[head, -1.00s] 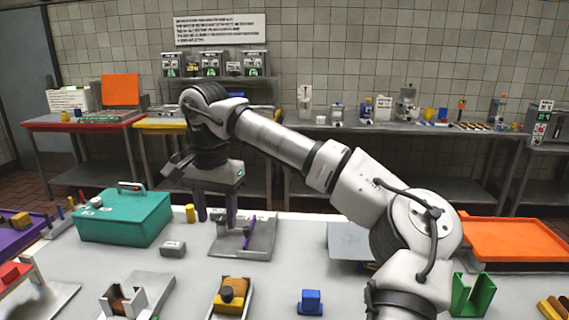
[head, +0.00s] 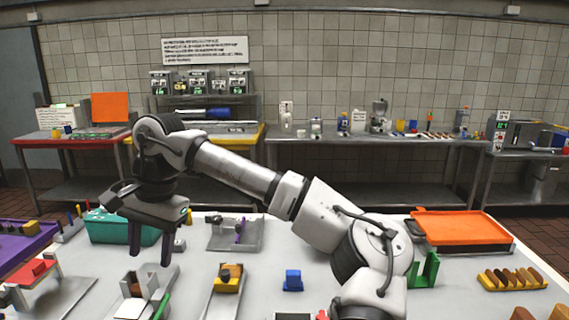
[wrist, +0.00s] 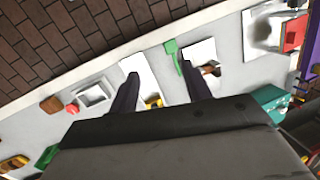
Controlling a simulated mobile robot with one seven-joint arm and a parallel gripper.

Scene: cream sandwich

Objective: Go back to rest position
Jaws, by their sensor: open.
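My gripper (head: 150,254) is open and empty. It hangs from my bent arm with its fingers pointing down, above the left part of the white table (head: 195,292). In the head view it overlaps the teal box (head: 108,228) and stands behind the white holder (head: 140,290). In the wrist view the two dark fingers of my gripper (wrist: 158,74) are spread apart with nothing between them. No separate rest mark shows.
Around it are a grey plate with a purple piece (head: 238,232), a tray with a yellow block (head: 228,280), a blue block (head: 292,280), a green holder (head: 425,268) and an orange tray (head: 462,229). Steel counters (head: 370,146) line the back wall.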

